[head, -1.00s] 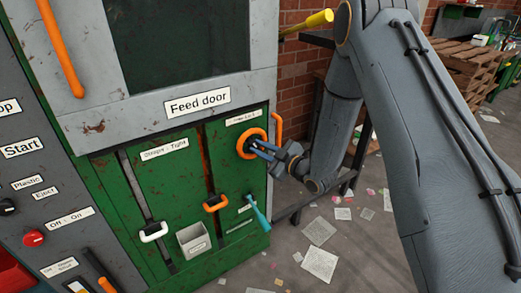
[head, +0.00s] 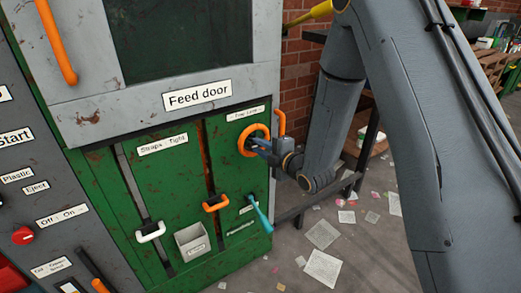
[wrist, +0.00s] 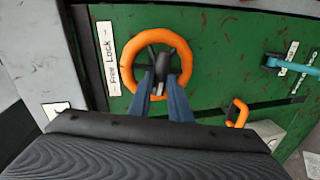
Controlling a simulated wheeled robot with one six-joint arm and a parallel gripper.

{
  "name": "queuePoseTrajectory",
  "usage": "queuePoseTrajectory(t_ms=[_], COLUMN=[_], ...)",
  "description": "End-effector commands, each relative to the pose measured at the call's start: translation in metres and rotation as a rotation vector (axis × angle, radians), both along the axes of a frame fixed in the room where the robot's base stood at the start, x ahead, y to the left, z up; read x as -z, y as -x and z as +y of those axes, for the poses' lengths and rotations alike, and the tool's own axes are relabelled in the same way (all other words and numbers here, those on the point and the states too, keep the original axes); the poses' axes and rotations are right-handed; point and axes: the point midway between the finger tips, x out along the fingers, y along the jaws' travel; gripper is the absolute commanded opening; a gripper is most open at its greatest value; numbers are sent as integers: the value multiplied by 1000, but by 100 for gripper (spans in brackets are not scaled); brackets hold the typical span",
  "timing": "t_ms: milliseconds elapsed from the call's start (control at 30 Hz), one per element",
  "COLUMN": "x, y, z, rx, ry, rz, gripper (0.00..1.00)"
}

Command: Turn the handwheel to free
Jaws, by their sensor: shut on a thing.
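The orange handwheel (head: 240,145) is on the upper right of the green panel, under a small white label (head: 245,113). In the wrist view the handwheel (wrist: 155,37) is seen face on, with dark spokes and a dark grey hub. The label beside it (wrist: 106,60) reads "Free Lock". My gripper (head: 259,145) reaches in from the right to the wheel's middle. In the wrist view the blue fingers of my gripper (wrist: 160,82) are shut on the grey hub part, inside the rim. The fingers hide the lower middle of the wheel.
An orange handle (head: 281,122) stands just right of the wheel. A slider with an orange grip (head: 215,203), a white-grip slider (head: 151,232), a teal lever (head: 258,213) and a grey bin (head: 193,241) are lower on the panel. Papers litter the floor at right.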

Motion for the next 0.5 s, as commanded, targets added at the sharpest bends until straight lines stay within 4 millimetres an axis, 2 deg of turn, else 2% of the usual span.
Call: queuePoseTrajectory(t_ms=[500], x=[1], y=[0], z=[1], rx=[0], ry=[126], rz=[-85], gripper=[0])
